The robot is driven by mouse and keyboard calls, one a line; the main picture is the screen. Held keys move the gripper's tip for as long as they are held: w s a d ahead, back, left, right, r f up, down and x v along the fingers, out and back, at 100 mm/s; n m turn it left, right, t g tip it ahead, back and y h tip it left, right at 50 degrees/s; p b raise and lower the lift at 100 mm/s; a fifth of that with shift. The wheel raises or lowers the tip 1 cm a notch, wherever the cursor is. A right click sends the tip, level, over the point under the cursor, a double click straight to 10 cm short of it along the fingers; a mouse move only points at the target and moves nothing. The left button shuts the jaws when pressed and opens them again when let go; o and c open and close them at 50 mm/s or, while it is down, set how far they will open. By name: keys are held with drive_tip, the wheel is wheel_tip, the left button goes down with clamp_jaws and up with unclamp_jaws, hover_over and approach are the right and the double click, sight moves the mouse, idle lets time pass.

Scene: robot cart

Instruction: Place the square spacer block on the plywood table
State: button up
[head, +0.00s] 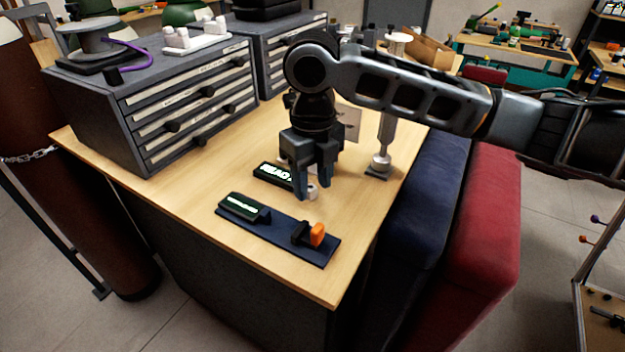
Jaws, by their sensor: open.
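The plywood table (165,205) fills the middle of the head view, with a light wood top. My gripper (312,188) points down low over the table, its jaws open. A small whitish block (313,192), which looks like the square spacer block, sits at the fingertips, seemingly on the table top. The fingers partly hide it, and I cannot tell whether they touch it.
A dark blue mat (277,233) with a black-and-orange piece (312,234) and a dark labelled block (243,208) lies in front. Another labelled block (272,174) is just left of the gripper. A metal post (383,150) stands right; grey drawers (185,100) stand behind left.

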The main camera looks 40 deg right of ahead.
sight(312, 189)
wheel_tip(312, 189, up, 12)
drive_tip(key=b, duration=0.1)
drive_tip(key=shift+f, duration=0.15)
drive_tip(key=shift+a, duration=0.1)
